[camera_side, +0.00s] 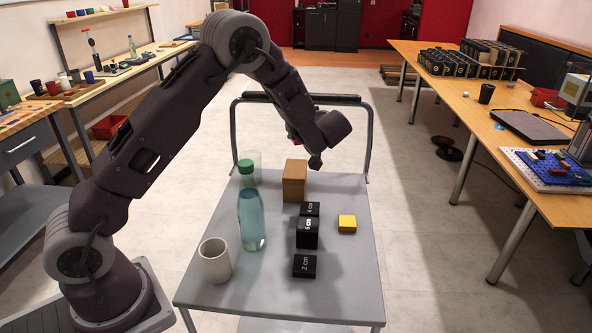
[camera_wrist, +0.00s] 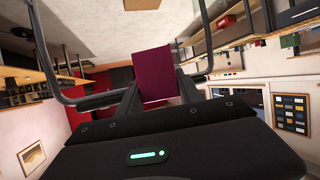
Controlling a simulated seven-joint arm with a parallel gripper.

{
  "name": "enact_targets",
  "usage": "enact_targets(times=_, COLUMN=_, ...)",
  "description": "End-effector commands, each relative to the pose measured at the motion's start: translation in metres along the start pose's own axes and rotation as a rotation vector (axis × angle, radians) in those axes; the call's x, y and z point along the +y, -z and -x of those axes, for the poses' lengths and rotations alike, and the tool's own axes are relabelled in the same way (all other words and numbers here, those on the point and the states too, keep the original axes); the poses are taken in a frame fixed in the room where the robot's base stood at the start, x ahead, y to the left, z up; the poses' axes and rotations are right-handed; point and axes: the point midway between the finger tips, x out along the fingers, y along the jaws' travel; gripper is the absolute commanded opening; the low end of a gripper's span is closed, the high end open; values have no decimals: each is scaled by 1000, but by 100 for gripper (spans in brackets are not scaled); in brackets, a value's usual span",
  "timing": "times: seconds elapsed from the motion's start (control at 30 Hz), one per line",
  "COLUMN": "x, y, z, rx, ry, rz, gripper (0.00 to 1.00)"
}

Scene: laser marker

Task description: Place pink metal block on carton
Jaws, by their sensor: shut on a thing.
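The pink metal block (camera_wrist: 155,72) is held between the two fingers of my gripper (camera_wrist: 159,88) in the wrist view. My gripper is shut on it. In the side view only a small sliver of the pink block (camera_side: 291,132) shows at the left of my wrist; my fingers are hidden there. A brown carton-like box (camera_side: 294,182) stands at the far part of the grey cart top, below my wrist in the picture. The block is in the air, apart from the box.
On the grey cart (camera_side: 345,275) stand a bottle with a green cap (camera_side: 252,215), a white cup (camera_side: 214,262), several black labelled cubes (camera_side: 304,266) and a yellow block (camera_side: 347,223). The cart's right side is mostly clear. A metal handle frame (camera_side: 368,130) rises behind the cart.

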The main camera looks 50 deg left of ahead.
Motion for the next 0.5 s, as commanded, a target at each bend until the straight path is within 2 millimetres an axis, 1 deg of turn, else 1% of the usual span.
enact_targets(times=0.03, x=-5, y=7, z=-8, rx=4, ry=11, rz=4, gripper=0)
enact_targets(times=0.07, x=-7, y=9, z=-11, rx=5, ry=14, rz=4, gripper=0)
enact_targets(times=0.13, x=-9, y=4, z=-18, rx=6, ry=19, rz=1, gripper=0)
enact_targets(times=0.3, x=-10, y=-32, z=-34, rx=6, ry=20, rz=1, gripper=0)
enact_targets(times=0.5, x=-10, y=-57, z=-44, rx=6, ry=20, rz=3, gripper=0)
